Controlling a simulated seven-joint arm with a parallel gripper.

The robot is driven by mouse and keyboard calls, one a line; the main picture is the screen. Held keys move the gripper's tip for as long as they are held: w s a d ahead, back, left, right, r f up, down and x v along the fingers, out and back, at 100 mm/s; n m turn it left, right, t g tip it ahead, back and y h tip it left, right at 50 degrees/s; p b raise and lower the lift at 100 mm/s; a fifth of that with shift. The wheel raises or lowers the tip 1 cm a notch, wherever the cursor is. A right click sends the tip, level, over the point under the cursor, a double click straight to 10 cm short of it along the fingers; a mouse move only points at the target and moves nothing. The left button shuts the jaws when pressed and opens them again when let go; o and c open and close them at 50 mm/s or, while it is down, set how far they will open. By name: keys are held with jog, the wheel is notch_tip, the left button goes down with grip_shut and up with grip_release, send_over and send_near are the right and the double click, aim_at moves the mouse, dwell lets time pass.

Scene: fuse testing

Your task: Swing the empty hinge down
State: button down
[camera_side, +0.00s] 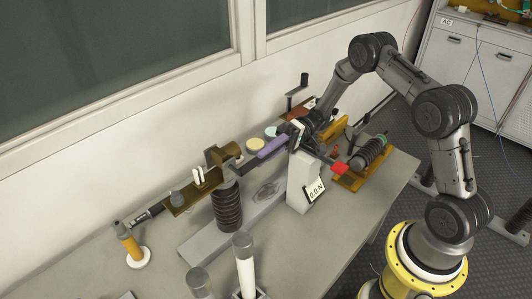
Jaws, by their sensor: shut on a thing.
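A dark ribbed insulator (228,208) stands upright on a long grey base, with a brass-coloured fitting (208,181) at its top. A grey arm with a red tip (340,168) sticks out to the right below my gripper.
A white box reading 0.0 N (315,190) stands just below my gripper. An orange-handled tool (129,241) is at left. Another ribbed insulator on a yellow base (350,182) is at right. The table's front right is clear.

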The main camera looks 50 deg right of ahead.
jog(key=c, duration=0.7)
grip_release()
jog(key=shift+d, duration=0.1)
jog(key=d, duration=1.3)
jog(key=shift+d+f, duration=0.15)
jog(key=shift+d, duration=0.15)
